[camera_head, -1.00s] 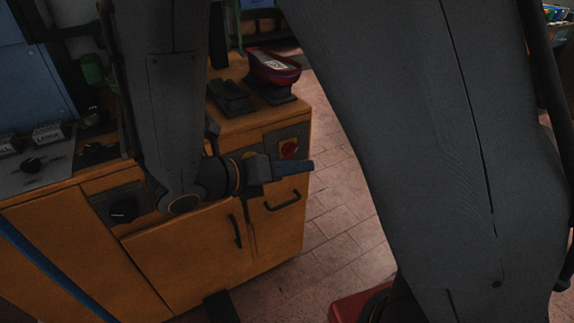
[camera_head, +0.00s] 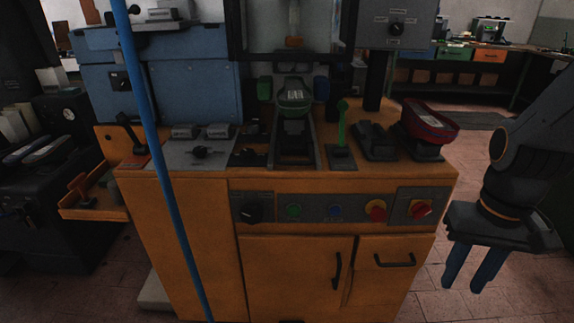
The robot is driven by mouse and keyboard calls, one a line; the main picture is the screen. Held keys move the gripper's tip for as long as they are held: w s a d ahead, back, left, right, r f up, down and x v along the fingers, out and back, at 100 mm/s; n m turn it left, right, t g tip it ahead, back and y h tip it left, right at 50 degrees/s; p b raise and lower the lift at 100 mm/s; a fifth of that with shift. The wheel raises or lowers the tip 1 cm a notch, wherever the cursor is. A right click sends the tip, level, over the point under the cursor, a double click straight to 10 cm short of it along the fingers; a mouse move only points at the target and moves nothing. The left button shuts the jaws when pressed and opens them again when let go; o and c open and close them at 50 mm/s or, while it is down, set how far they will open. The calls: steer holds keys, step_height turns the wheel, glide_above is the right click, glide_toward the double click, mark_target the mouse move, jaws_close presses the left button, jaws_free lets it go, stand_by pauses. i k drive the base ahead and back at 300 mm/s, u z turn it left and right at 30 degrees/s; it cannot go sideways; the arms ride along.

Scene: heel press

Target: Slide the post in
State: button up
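The orange press cabinet (camera_head: 200,245) stands in front of me. In the middle of its top, a green shoe-shaped piece (camera_head: 295,97) sits on a dark post, which stands on a dark sloping slide (camera_head: 294,155). The post is mostly hidden under the green piece. A green upright lever (camera_head: 342,125) stands just right of the slide. My gripper (camera_head: 464,287) is at the right, out past the cabinet's side and below its top. Its two blue fingers point down with a gap between them and hold nothing.
A dark red shoe piece (camera_head: 430,120) stands on a stand at the cabinet's right end, beside a black pedal-like block (camera_head: 374,142). Buttons and a red knob (camera_head: 376,210) line the front. A blue pole (camera_head: 160,160) crosses the left. Tiled floor lies free at right.

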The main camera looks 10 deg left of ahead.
mark_target(293, 135)
steer(key=u, duration=2)
steer(key=k, duration=1.15)
steer(key=z, duration=1.55)
steer(key=i, duration=1)
steer(key=u, duration=0.05)
